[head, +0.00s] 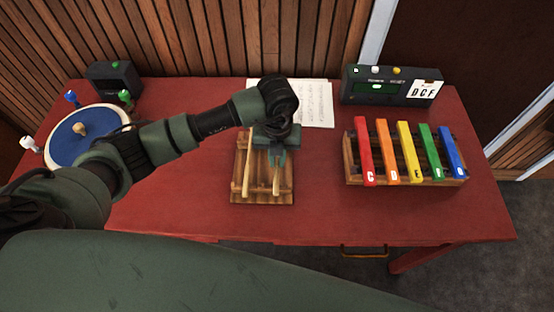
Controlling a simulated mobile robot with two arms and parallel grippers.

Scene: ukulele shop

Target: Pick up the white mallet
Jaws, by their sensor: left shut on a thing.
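A slatted wooden rack (285,198) lies on the red table, left of its middle. My left gripper (277,161) points down over the rack's right half. It is shut on a light wooden stick (276,182), which looks like a mallet handle. The head of this stick is hidden, so I cannot tell whether it is white. A second light wooden stick (247,172) lies on the rack to the left, apart from the gripper. My right gripper is not in view.
On the red table (320,215), a xylophone with coloured bars (409,152) stands at right, before a dark box with a display (392,87). Printed sheets (316,102) lie behind the rack. A blue round disc (75,140) with coloured knobs and a small dark box (114,79) are at left.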

